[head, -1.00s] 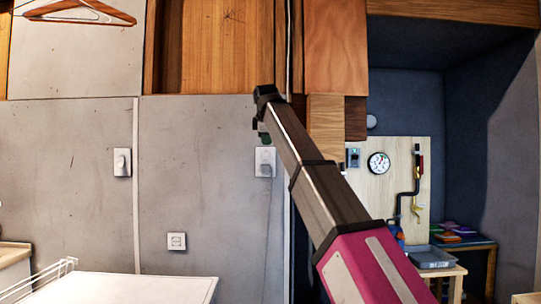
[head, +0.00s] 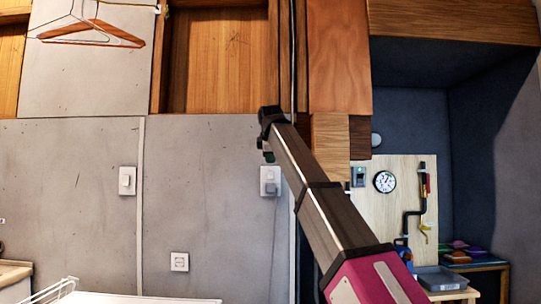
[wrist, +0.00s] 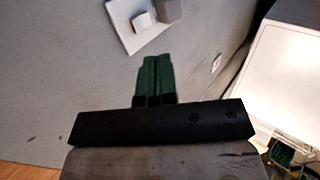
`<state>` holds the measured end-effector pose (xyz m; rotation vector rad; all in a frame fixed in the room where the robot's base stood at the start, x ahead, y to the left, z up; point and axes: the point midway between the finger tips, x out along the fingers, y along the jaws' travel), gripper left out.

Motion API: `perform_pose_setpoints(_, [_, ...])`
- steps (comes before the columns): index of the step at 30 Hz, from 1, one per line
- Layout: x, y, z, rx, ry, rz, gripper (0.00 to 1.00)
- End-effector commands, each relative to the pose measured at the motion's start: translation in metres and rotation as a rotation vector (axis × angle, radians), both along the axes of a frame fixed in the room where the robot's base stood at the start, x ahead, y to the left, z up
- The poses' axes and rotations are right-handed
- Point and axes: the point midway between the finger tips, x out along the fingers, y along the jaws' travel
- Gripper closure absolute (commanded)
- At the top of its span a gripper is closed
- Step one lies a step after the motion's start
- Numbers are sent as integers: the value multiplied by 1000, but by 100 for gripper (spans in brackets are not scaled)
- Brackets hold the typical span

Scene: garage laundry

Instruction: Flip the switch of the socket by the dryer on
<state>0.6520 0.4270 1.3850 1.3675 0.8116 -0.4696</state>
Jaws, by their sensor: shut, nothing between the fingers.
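A white wall socket plate (head: 270,189) is on the grey wall, with a plug-like block on it and a thin cord hanging below. In the wrist view a white plate (wrist: 122,28) with a raised block shows at the top, just beyond the fingertips. My gripper (head: 268,157) is just above the plate in the head view. Its green fingers (wrist: 154,60) are pressed together and empty. I cannot tell whether they touch the plate. The switch position is too small to read. A white-topped appliance (head: 140,299), perhaps the dryer, shows at the bottom.
Another switch plate (head: 127,181) is further left on the wall, and a square socket (head: 180,262) is lower down. Wooden cabinets (head: 215,60) and hangers (head: 92,32) are above. A pegboard with a gauge (head: 385,181) and a small table (head: 450,294) stand right.

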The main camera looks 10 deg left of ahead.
Motion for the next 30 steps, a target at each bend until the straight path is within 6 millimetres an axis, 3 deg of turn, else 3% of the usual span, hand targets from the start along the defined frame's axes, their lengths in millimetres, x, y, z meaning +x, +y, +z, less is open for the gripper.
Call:
perform_pose_setpoints(9, [39, 9, -45, -1, 1, -1, 100])
perform_pose_setpoints(15, [64, 16, -54, 0, 1, -1, 100])
perform_pose_setpoints(30, [73, 18, -59, 0, 0, 0, 100])
